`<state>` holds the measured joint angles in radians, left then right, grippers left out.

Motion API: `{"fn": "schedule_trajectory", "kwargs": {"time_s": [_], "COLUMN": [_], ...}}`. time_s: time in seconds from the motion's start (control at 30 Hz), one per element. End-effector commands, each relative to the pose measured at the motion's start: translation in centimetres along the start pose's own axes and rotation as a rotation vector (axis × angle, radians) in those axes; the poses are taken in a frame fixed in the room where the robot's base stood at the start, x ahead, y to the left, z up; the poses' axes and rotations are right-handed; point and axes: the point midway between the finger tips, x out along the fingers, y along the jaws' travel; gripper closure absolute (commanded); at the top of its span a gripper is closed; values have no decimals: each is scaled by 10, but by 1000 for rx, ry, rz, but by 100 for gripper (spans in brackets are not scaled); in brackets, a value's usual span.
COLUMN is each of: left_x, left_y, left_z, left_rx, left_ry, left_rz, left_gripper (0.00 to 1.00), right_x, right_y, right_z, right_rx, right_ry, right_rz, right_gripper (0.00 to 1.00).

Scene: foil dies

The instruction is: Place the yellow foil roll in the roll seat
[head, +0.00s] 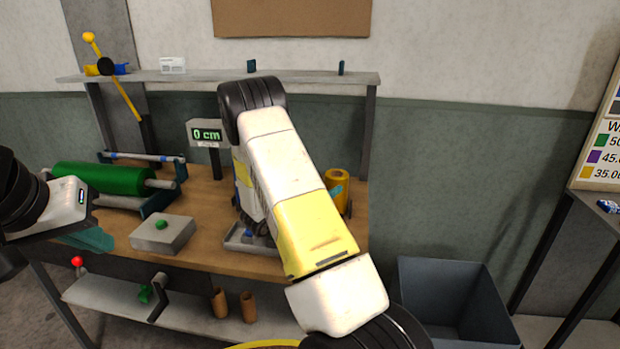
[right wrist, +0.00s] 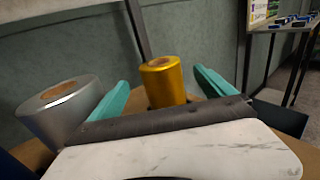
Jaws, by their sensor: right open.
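The yellow foil roll (head: 340,182) stands upright at the right end of the wooden bench, partly hidden by my right arm. In the right wrist view the yellow roll (right wrist: 163,82) shows ahead, between the two teal fingers of my right gripper (right wrist: 161,78). Those fingers are spread, with a gap on each side of the roll. My left gripper (head: 90,238) is at the left edge in front of the bench; its finger gap is not clear. A blue-framed stand (head: 157,202) carries a green roll (head: 105,178); I cannot tell whether this is the roll seat.
A silver roll (right wrist: 62,105) stands left of the yellow one. A grey block with a green button (head: 163,235), a grey tray (head: 248,240) and a 0 cm display (head: 206,133) are on the bench. A dark bin (head: 455,295) stands right of it.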

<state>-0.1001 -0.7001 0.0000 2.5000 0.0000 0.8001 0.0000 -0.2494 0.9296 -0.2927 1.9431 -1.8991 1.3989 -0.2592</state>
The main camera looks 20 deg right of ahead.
Motion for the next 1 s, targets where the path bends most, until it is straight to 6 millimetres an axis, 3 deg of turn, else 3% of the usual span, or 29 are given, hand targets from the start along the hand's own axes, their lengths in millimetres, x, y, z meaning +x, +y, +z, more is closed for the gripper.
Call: {"fn": "schedule_trajectory", "kwargs": {"time_s": [0.2,0.37,0.47,0.6,0.73,0.9,1.0], "left_x": [0,0,0,0,0,0,0], "left_y": [0,0,0,0,0,0,0], "left_z": [0,0,0,0,0,0,0], "left_rx": [0,0,0,0,0,0,0], "left_ry": [0,0,0,0,0,0,0], "left_rz": [0,0,0,0,0,0,0], "left_gripper": [100,100,100,100,100,100,100], "right_x": [-34,-43,-41,-44,-66,-114,-149], "right_y": [0,-4,-19,-69,-122,-170,-188], "right_z": [0,3,14,42,61,78,88], "right_rx": [1,14,64,249,476,786,974], "right_ry": [0,9,45,181,356,590,731], "right_rz": [1,-15,-71,-256,-457,-682,-798], "right_gripper": [7,7,7,7,7,7,7]}}
